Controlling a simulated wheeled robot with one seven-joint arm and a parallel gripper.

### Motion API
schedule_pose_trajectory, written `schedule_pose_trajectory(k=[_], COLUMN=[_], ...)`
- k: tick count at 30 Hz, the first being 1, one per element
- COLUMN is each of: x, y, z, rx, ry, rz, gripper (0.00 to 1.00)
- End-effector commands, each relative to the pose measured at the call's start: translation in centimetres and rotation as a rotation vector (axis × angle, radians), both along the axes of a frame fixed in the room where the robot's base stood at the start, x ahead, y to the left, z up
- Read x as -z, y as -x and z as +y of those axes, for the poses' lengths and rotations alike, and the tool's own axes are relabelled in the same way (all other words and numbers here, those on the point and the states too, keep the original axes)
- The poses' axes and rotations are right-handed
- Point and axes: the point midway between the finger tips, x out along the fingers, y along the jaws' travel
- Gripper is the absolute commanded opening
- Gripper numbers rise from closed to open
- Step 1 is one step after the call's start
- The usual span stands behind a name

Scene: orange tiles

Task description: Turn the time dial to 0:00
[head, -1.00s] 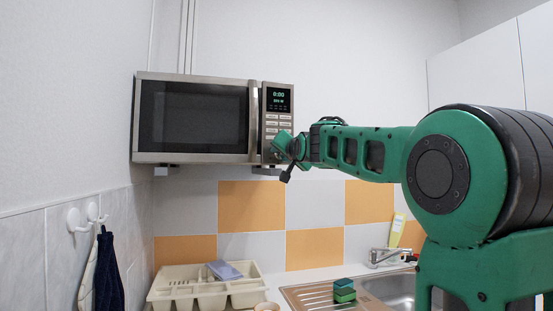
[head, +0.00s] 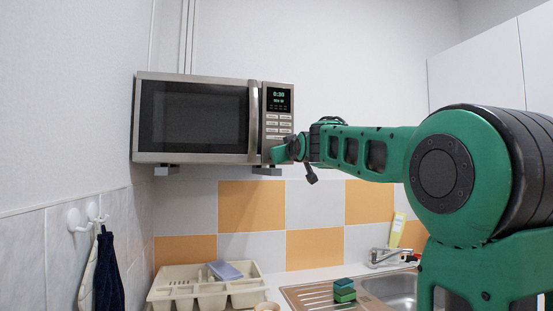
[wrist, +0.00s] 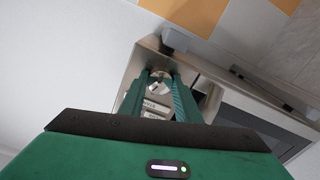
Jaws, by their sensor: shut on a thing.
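The microwave (head: 195,115) is fixed high on the wall. Its display (head: 279,96) shows green digits that look like 0:30. My gripper (head: 277,154) is at the lower part of the control panel, below the button rows, and hides the dial in the head view. In the wrist view the round silver time dial (wrist: 159,85) sits between the two green fingers of my gripper (wrist: 160,80), which are shut on it.
The microwave door handle (head: 253,120) stands out just left of the panel. Below are a beige dish rack (head: 205,290), green sponges (head: 344,290) and a sink with a tap (head: 385,257). The wall right of the microwave is clear.

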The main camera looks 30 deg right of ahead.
Motion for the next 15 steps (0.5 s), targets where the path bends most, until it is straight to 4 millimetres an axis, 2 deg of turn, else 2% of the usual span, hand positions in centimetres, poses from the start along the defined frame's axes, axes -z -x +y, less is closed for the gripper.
schedule_pose_trajectory(k=[6, 15], x=[-0.36, -0.36], y=[-0.06, -0.08], z=[0.34, 0.45], rx=[-0.006, -0.007], ry=[0.174, 0.334], rz=[0.041, 0.087], gripper=[0.07, 0.07])
